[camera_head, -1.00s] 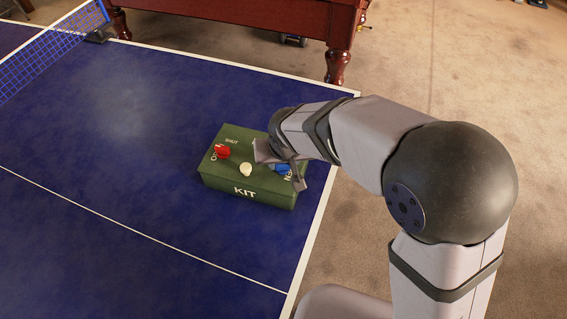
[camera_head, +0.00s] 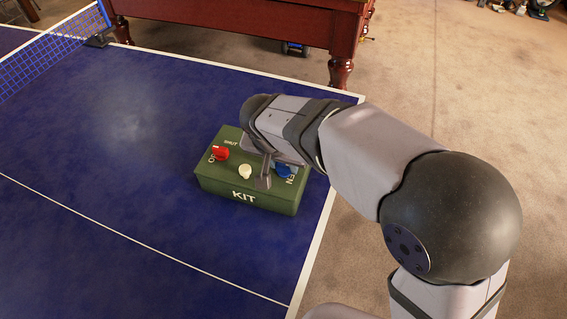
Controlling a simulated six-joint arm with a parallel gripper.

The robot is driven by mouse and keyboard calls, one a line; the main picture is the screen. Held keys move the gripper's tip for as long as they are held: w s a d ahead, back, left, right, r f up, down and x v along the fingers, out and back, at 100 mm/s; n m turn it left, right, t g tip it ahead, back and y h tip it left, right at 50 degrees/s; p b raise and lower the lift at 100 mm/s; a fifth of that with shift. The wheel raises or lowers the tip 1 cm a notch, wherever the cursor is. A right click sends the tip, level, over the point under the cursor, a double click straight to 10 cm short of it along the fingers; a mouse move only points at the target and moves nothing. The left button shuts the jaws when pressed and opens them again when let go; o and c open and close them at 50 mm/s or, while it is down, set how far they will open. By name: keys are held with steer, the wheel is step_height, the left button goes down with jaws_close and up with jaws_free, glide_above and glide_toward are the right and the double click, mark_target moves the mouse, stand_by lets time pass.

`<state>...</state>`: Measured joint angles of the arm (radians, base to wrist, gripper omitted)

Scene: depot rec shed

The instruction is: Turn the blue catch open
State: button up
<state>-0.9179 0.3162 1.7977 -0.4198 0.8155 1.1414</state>
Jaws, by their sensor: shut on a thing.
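The green kit box (camera_head: 218,188) sits on the blue table near its right edge, lid up. The blue catch (camera_head: 284,172) is on the right part of the lid, partly hidden by my gripper. My gripper (camera_head: 276,173) reaches down over the lid and is shut on the blue catch. One grey finger shows on the catch's left side; the other is mostly hidden by my wrist. The letters "EN" show beside the catch; the rest of that word is covered, and the catch's exact angle is hard to tell.
A red catch (camera_head: 220,153) is at the lid's left, close to my gripper, and a cream knob (camera_head: 245,172) is at the front middle. The blue table (camera_head: 120,220) is clear to the left, with a net (camera_head: 50,55) farther back. A wooden table (camera_head: 250,28) stands behind.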

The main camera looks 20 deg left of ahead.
mark_target(280, 184)
steer(key=o, duration=1.1)
steer(key=shift+r, duration=0.1)
steer(key=shift+v, duration=3.6)
steer(key=s+d+f+g+h+p, duration=0.15)
steer(key=d+p, duration=0.25)
steer(key=d, duration=0.9)
steer(key=s+d+g+y+p, duration=0.15)
steer(key=d+p, duration=0.35)
steer(key=d, duration=0.8)
steer(key=shift+g, duration=0.8)
steer(key=s+d+p, duration=0.1)
steer(key=s+d, duration=0.2)
steer(key=s+d+f+p, duration=0.1)
steer(key=s+d, duration=0.2)
steer(key=shift+s+d+f, duration=0.15)
steer(key=shift+s+f, duration=0.05)
